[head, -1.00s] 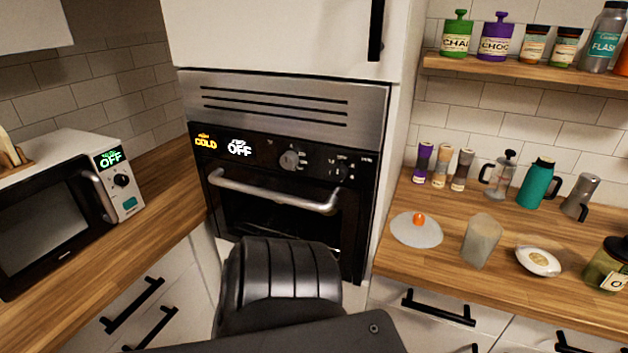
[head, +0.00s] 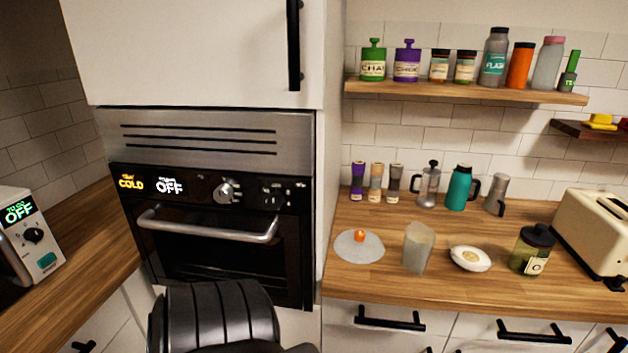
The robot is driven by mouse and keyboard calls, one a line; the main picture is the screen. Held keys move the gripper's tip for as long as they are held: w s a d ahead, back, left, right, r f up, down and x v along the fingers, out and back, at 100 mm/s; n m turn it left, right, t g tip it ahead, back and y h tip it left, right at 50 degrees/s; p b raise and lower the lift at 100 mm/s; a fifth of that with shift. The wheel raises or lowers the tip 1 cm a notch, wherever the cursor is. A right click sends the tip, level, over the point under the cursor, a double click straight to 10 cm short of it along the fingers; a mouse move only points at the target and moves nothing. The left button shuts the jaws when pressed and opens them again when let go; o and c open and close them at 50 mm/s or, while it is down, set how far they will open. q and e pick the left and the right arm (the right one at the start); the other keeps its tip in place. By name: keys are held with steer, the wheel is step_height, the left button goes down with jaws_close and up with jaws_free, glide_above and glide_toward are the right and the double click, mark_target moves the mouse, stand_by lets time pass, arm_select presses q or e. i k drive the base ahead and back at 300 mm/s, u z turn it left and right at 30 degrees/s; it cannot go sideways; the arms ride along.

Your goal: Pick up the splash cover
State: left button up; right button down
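The splash cover appears to be the pale, translucent round disc (head: 359,246) with an orange knob on top. It lies flat on the right wooden counter, near its left end, left of a cloudy grey tumbler (head: 417,248). Nothing is touching it. Neither of my grippers shows in the head view, so their state is hidden. Only a dark part of my own body shows at the bottom, in front of the oven.
A white dish (head: 470,258), a dark-lidded jar (head: 532,250) and a cream toaster (head: 594,235) stand to the right on the counter. Several bottles, a French press (head: 428,186) and a teal flask (head: 459,188) stand behind. The oven (head: 215,230) is shut.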

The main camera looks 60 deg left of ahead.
mark_target(368, 251)
steer(key=u, duration=1.7)
